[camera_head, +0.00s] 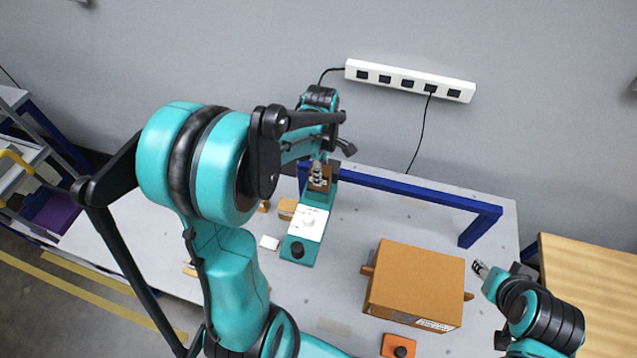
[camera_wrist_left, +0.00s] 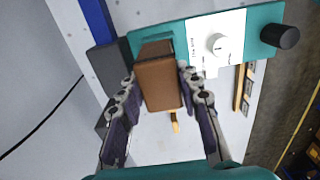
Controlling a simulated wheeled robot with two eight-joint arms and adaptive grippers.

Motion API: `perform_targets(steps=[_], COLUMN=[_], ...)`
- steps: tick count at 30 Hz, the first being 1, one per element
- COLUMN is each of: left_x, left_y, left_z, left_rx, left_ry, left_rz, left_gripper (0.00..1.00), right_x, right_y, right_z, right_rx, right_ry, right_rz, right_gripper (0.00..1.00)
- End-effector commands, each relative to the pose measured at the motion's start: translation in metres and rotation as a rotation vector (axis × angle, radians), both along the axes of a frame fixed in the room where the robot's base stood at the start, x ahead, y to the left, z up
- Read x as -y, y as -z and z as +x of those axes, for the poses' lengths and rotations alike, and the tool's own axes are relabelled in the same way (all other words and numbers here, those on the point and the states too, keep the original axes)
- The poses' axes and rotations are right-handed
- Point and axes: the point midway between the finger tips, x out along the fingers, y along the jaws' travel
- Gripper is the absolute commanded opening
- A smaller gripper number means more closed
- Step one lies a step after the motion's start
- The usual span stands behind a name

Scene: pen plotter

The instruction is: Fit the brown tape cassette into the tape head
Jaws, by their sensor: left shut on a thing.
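The brown tape cassette (camera_wrist_left: 160,82) is between the fingers of my left gripper (camera_wrist_left: 158,88) in the left wrist view. In the head view the left gripper (camera_head: 318,168) is shut on the cassette (camera_head: 319,181) at the far end of the teal plotter unit (camera_head: 298,249). The cassette's far end is at the teal tape head (camera_wrist_left: 146,40); I cannot tell how far it is inside. The unit has a white panel with a white dial and a black knob. My right gripper (camera_head: 480,268) is empty beside the brown box; its opening is unclear.
A brown box (camera_head: 415,284) with side handles stands on the grey table (camera_head: 345,290). A blue rail (camera_head: 405,190) runs along the back. An orange block with a black knob (camera_head: 398,346) lies in front. Small tan and white pieces (camera_head: 269,243) lie left of the unit.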

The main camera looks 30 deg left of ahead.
Motion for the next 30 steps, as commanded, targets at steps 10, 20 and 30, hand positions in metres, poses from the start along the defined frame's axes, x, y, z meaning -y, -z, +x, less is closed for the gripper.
perform_targets(steps=[10,20,30], left_x=[-0.006,-0.006,-0.006], left_y=[0.036,0.043,0.047], left_z=[0.001,0.000,0.000], left_rx=[0.000,0.000,0.000], left_ry=[0.002,0.001,0.001], left_rz=[0.000,0.000,0.000], left_gripper=[0.02,0.02,0.54], right_x=[0.000,0.000,0.000], right_y=[0.026,0.029,0.033], right_z=[0.000,0.000,0.000], right_rx=[0.000,0.000,0.000], right_ry=[0.000,0.000,0.000], right_rz=[0.000,0.000,0.000], right_gripper=[0.40,0.40,0.40])
